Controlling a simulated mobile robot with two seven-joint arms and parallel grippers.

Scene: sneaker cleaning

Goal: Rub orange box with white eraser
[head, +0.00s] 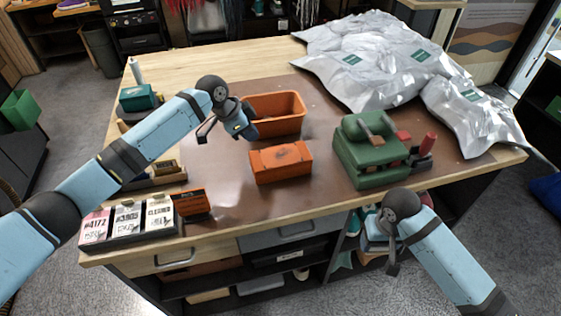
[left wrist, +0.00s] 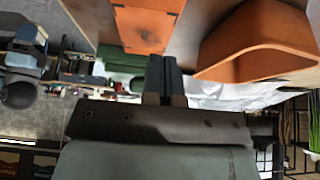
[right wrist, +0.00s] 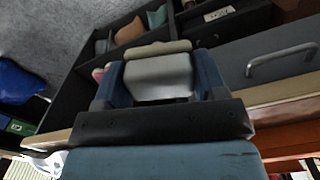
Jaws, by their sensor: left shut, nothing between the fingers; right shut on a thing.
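The orange box (head: 281,166) is closed and sits on the brown mat in the middle of the table. In the left wrist view the orange box (left wrist: 147,25) shows a dark smudge on its face. My left gripper (head: 243,131) is shut and empty, above the table just behind and left of the box. My right gripper (head: 370,238) is low in front of the table's front edge, away from the box. In the right wrist view it is shut on a pale block, the white eraser (right wrist: 158,77), with an olive band along one end.
An open orange bin (head: 275,114) stands behind the box. A green device (head: 365,152) stands to its right, with silver bags (head: 375,60) behind. Labelled cards (head: 128,222) and a small orange sign (head: 193,203) stand at front left. Bare mat lies left of the box.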

